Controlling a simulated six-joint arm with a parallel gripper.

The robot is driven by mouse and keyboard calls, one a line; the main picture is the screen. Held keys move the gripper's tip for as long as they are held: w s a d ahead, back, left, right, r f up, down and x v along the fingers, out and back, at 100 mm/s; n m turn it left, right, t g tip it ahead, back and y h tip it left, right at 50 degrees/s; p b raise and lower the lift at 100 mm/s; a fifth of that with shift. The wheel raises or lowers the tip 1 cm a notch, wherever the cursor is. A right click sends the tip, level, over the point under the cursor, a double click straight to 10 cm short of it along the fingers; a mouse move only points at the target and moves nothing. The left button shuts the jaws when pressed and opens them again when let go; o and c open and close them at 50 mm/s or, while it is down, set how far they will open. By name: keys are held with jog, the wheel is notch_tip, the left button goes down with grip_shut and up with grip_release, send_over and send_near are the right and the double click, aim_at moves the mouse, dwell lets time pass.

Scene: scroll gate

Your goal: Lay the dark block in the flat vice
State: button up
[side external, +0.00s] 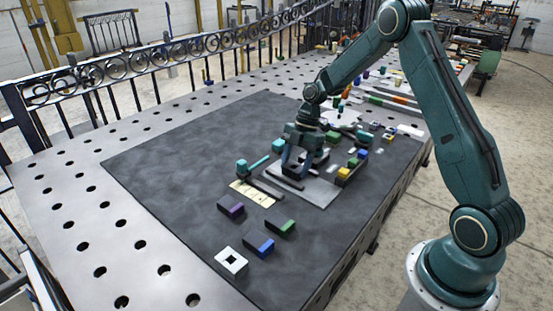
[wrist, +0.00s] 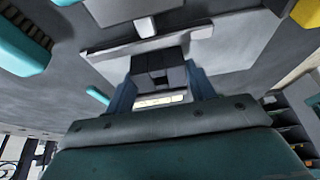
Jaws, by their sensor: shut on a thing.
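My gripper (wrist: 162,88) is shut on the dark block (wrist: 158,66), which sits between its two blue fingers in the wrist view. In the side external view my gripper (side external: 301,165) is low over a light grey plate (side external: 318,193) on the dark mat, and the block cannot be made out there. In the wrist view a flat grey bar with a short stem, seemingly part of the flat vice (wrist: 112,50), lies just beyond the block. Whether the block touches the vice or is apart from it, I cannot tell.
A teal-handled tool (side external: 257,165) and a cream slotted board (side external: 252,193) lie left of the plate. Purple (side external: 231,208), blue (side external: 259,245) and green-topped (side external: 281,227) blocks and a white square ring (side external: 231,262) lie in front. The mat's left side is clear.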

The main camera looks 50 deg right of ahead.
jog(key=shift+f, duration=0.1)
jog(key=o, duration=1.4)
jog(key=shift+c, duration=0.2)
jog(key=v, duration=1.2)
